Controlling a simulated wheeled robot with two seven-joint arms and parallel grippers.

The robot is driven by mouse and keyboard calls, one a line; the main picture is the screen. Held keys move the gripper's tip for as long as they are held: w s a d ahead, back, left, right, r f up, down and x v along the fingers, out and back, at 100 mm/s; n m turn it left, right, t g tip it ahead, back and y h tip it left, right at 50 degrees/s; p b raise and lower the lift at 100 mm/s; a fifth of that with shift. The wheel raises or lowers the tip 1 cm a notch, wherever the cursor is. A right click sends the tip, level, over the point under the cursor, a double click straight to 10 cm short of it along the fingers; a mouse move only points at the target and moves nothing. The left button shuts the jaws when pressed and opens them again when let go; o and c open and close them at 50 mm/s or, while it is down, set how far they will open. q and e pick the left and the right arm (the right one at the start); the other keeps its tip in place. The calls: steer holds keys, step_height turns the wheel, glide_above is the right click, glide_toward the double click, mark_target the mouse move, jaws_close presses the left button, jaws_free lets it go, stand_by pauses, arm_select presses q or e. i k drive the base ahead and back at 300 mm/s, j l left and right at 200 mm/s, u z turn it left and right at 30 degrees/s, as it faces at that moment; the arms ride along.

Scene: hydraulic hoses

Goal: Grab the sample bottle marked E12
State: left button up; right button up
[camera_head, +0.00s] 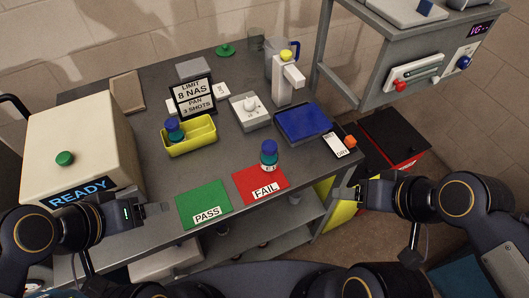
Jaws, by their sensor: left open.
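I cannot tell which bottle is marked E12. My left gripper (160,209) is open and empty near the front edge of the table, left of the green PASS mat (190,212) and apart from both bottles. My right gripper (354,193) is off the table's right front corner, away from the bottles; its fingers are unclear.
A cream box with a READY display (105,125) stands at the left of the table. Behind the tray are a LIMIT sign (194,97) and a scale (249,113). A white dispenser (290,85), a blue tray (303,122) and a handheld device (337,148) stand at right.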

mark_target(268, 164)
steer(key=z, duration=0.25)
steer(key=u, duration=0.95)
steer(key=k+l+u, duration=0.1)
steer(key=l+u, duration=0.25)
steer(key=k+l+u, duration=0.2)
steer(key=u, duration=0.15)
steer(key=k+l+u, duration=0.15)
steer(key=u, duration=0.15)
steer(key=k+l, duration=0.05)
steer(key=l, duration=0.1)
